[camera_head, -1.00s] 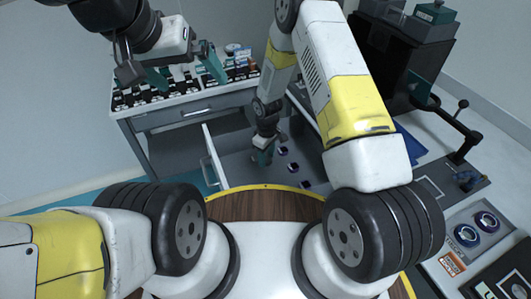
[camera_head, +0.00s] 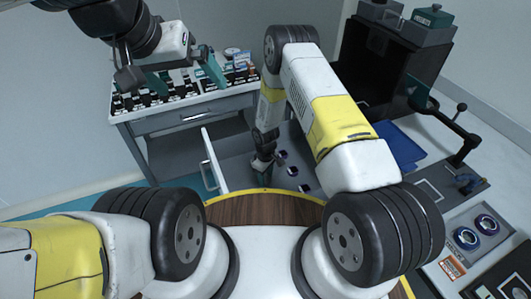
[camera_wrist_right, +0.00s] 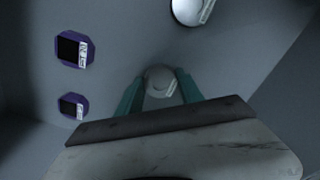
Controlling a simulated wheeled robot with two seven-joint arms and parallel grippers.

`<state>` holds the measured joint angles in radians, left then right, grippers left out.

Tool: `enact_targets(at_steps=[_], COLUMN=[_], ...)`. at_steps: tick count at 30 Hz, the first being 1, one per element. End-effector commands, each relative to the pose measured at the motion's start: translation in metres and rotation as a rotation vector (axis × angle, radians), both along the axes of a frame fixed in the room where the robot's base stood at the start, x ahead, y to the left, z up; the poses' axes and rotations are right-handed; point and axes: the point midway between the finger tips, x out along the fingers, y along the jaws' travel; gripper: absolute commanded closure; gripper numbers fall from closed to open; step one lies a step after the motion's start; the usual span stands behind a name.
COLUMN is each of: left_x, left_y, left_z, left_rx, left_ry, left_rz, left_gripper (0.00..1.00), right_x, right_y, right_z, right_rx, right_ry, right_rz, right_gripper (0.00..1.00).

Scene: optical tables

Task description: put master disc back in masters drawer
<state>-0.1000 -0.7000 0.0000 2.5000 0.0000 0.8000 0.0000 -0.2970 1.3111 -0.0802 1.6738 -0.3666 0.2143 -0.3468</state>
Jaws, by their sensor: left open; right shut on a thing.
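My right gripper (camera_head: 262,166) reaches down into the open drawer (camera_head: 232,172). In the right wrist view its two teal fingers (camera_wrist_right: 159,90) are shut on a small pale round disc (camera_wrist_right: 160,80) with a light label, which I take as the master disc. The disc is low over or on the drawer floor; I cannot tell if it touches. Another pale disc (camera_wrist_right: 190,10) lies beyond it, cut off by the top edge. My left gripper (camera_head: 185,78) is open and empty above the bench of small bottles.
Purple octagonal pieces with labels (camera_wrist_right: 74,49) lie in the drawer left of the gripper; they also show in the head view (camera_head: 281,156). The drawer front (camera_head: 212,160) stands at the left. A blue tray (camera_head: 400,148) and black machine (camera_head: 390,65) are at right.

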Motion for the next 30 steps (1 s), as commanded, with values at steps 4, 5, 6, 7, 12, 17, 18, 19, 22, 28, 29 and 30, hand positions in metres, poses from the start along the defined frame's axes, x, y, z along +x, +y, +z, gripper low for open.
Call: enact_targets(at_steps=[4, 5, 6, 7, 12, 17, 18, 19, 22, 28, 29, 30], left_x=[0.0, 0.0, 0.0, 0.0, 0.0, 0.0, 0.0, 0.0, 0.0, 0.0, 0.0, 0.0], left_y=[0.0, 0.0, 0.0, 0.0, 0.0, 0.0, 0.0, 0.0, 0.0, 0.0, 0.0, 0.0], left_z=[0.0, 0.0, 0.0, 0.0, 0.0, 0.0, 0.0, 0.0, 0.0, 0.0, 0.0, 0.0], left_rx=[0.0, 0.0, 0.0, 0.0, 0.0, 0.0, 0.0, 0.0, 0.0, 0.0, 0.0, 0.0], left_ry=[0.0, 0.0, 0.0, 0.0, 0.0, 0.0, 0.0, 0.0, 0.0, 0.0, 0.0, 0.0], left_rz=[0.0, 0.0, 0.0, 0.0, 0.0, 0.0, 0.0, 0.0, 0.0, 0.0, 0.0, 0.0], left_gripper=[0.0, 0.0, 0.0, 0.0, 0.0, 0.0, 0.0, 0.0, 0.0, 0.0, 0.0, 0.0], right_x=[0.0, 0.0, 0.0, 0.0, 0.0, 0.0, 0.0, 0.0, 0.001, 0.001, 0.001, 0.001], right_y=[0.0, 0.0, 0.0, 0.0, 0.0, 0.0, 0.0, 0.0, 0.0, 0.0, 0.0, 0.0], right_z=[-0.003, -0.003, -0.003, -0.003, -0.003, -0.001, 0.001, 0.004, 0.018, 0.062, 0.068, 0.077], right_rx=[0.0, 0.001, 0.0, 0.0, 0.0, 0.0, 0.0, 0.001, 0.0, 0.002, 0.001, 0.002], right_ry=[0.001, 0.001, 0.001, 0.001, 0.001, 0.0, 0.0, -0.001, -0.001, -0.002, -0.002, -0.002], right_rz=[0.0, 0.0, 0.0, 0.0, 0.0, 0.0, 0.0, 0.0, 0.0, 0.0, 0.0, -0.001], right_gripper=[0.52, 0.46, 0.38, 0.34, 0.34, 0.34, 0.34, 0.34, 0.34, 0.34, 0.34, 0.34])
